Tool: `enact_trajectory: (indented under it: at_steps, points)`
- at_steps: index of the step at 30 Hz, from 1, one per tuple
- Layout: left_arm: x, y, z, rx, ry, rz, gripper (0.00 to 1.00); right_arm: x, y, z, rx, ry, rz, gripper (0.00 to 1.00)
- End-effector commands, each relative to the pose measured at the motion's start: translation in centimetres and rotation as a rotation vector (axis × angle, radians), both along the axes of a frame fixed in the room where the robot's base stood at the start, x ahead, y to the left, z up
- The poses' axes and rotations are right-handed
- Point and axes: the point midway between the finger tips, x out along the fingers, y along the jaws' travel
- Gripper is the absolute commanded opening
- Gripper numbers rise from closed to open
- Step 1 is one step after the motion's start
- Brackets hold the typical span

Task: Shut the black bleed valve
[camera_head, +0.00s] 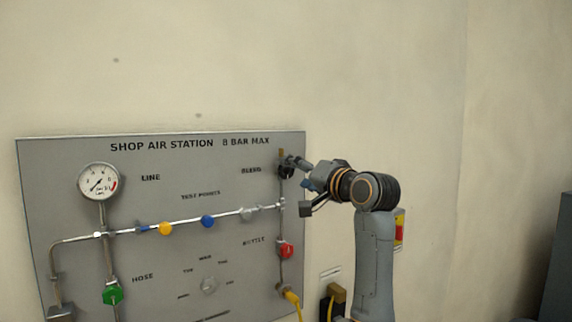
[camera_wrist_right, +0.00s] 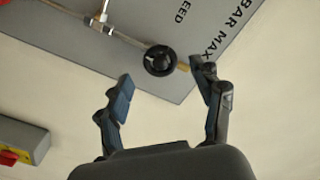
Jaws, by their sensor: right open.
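The black bleed valve (camera_wrist_right: 160,60) is a round black knob on a thin vertical pipe near the panel's upper right, by the label BLEED. In the head view the valve (camera_head: 286,171) is partly covered by my right gripper (camera_head: 297,180), which comes in from the right. In the right wrist view my right gripper (camera_wrist_right: 164,80) is open, with the knob just beyond and between its two fingertips. Nothing is held. I cannot tell whether a fingertip touches the knob. My left gripper is not in view.
The grey panel (camera_head: 150,200) carries a gauge (camera_head: 99,181), a green knob (camera_head: 112,295), a red knob (camera_head: 286,250), and yellow (camera_head: 166,229) and blue (camera_head: 207,221) caps. A grey box with a red switch (camera_wrist_right: 22,142) is on the wall nearby. The wall above is clear.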

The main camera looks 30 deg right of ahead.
Motion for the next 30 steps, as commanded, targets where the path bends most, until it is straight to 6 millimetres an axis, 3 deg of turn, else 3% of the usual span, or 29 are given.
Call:
enact_trajectory:
  at_steps: [3,9,21,30]
  points:
    - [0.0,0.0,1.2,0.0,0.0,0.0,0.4,2.4,0.0,0.3,0.002,0.004,0.001,0.66]
    - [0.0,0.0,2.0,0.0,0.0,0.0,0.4,4.9,0.0,0.2,0.0,0.0,0.001,0.66]
    - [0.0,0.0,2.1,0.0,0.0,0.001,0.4,5.7,0.0,0.0,-0.002,0.0,0.0,0.66]
    - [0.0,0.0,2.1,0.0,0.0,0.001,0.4,5.6,0.0,0.0,-0.002,0.0,0.0,0.11]
